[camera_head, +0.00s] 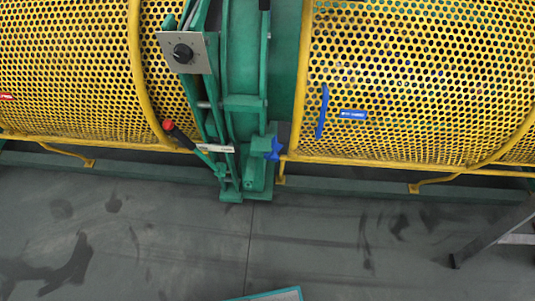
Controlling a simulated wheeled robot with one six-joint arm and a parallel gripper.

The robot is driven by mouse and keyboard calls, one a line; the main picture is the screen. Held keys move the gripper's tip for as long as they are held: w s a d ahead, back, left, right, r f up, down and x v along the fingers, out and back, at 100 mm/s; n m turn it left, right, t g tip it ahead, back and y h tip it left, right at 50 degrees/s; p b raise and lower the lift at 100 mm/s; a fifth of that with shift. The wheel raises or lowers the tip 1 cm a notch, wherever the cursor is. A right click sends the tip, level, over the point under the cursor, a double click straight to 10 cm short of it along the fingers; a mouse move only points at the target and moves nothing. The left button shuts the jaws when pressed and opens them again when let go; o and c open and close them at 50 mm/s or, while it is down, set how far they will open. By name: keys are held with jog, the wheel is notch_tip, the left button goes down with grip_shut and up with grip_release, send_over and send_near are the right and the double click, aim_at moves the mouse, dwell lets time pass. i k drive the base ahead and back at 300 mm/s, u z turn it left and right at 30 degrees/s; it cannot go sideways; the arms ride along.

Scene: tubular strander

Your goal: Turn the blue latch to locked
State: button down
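A blue latch handle (322,112) is mounted on the perforated yellow guard (410,80) right of the green frame. It stands nearly upright, its lower end leaning slightly left. The label does not let me tell whether the latch is locked. My gripper is not in view, and nothing touches the latch.
A red-knobbed lever (182,136) and a blue knob (274,149) stick out low. A teal-edged object (272,295) shows at the bottom edge. The grey floor (320,240) before the machine is mostly clear.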

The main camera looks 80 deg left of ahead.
aim_at(273, 156)
jog(key=k, duration=1.05)
jog(key=u, duration=1.35)
jog(key=i, duration=1)
